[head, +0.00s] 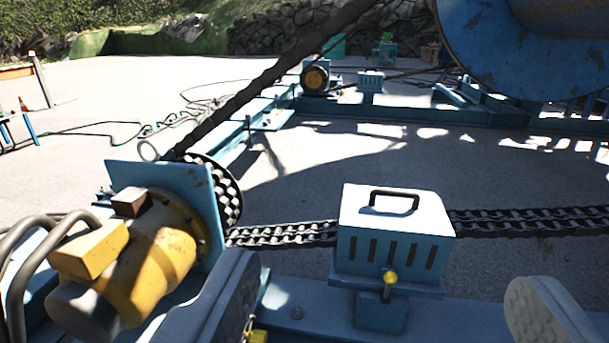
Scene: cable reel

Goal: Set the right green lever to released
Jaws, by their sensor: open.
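I cannot make out a green lever for certain in the head view. A small green shape (387,40) shows far back on a teal box, too small to tell what it is. My gripper (382,285) is open and empty, with one finger at the lower left and the other at the lower right edge. Between and beyond the fingers stands a light blue slotted box (396,250) with a black handle on top. A small yellow knob (390,278) shows on its near side.
A yellow motor (150,262) with hoses stands at the left beside a blue plate and chain wheel. A chain (285,234) runs behind the slotted box. A large blue reel (500,50) is at the upper right. Bare concrete (330,165) lies beyond.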

